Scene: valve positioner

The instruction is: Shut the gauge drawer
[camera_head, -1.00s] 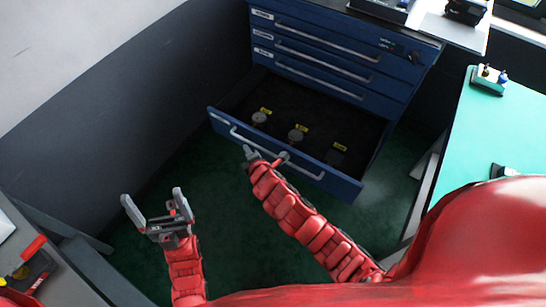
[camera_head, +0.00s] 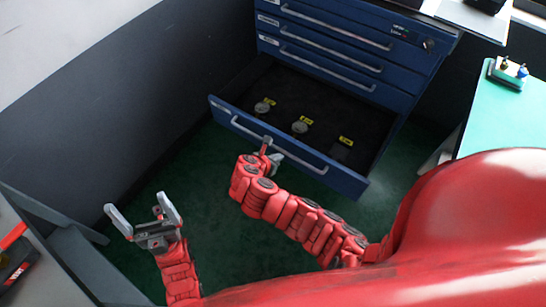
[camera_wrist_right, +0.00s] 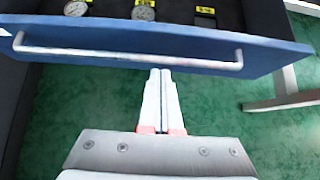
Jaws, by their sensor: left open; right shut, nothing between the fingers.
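The blue gauge drawer (camera_head: 333,178) stands pulled out at the bottom of the blue cabinet, with gauges and yellow tags inside. Its long handle (camera_head: 285,145) runs across the front; the drawer front (camera_wrist_right: 270,55) and handle also show in the right wrist view. My right gripper (camera_head: 267,146) is at the drawer front by the handle, with its fingers shut and empty. In the right wrist view its fingertips (camera_wrist_right: 161,72) reach the lower edge of the drawer front, below the handle; I cannot tell whether they touch. My left gripper (camera_head: 144,210) is open and empty, left of the drawer.
The cabinet's upper drawers (camera_head: 335,40) are shut. A green-topped bench (camera_head: 490,120) stands at the right. A grey bench (camera_head: 15,275) is at the lower left. Green floor (camera_head: 200,175) is clear in front of the drawer.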

